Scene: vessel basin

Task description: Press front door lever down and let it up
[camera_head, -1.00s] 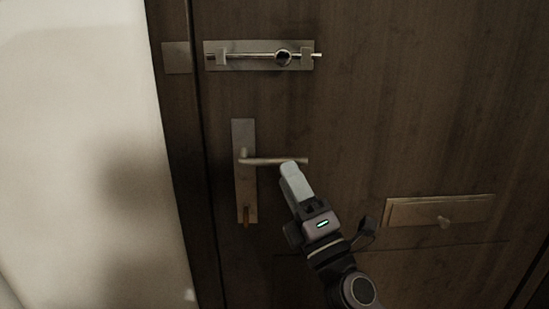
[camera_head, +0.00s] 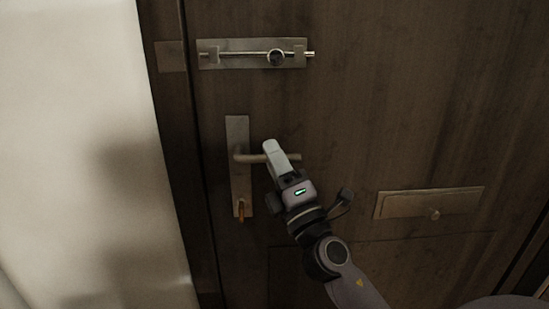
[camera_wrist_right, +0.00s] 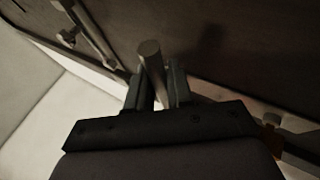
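The front door lever (camera_head: 250,157) is a metal bar on a tall backplate (camera_head: 239,180). It stands about level in the head view. My right gripper (camera_head: 271,151) is at the outer half of the lever, its pale fingers crossing the bar and hiding part of it. In the right wrist view a round bar (camera_wrist_right: 150,58), which looks like the lever, lines up with the narrow gap between my two dark fingers (camera_wrist_right: 160,90). I cannot tell whether they grip it or whether they touch it. My left gripper is not in view.
A sliding bolt (camera_head: 258,55) is mounted above the lever. A key (camera_head: 241,210) hangs low on the backplate. A flat plate with a knob (camera_head: 430,203) is on the door at right. A pale wall (camera_head: 70,150) stands at left.

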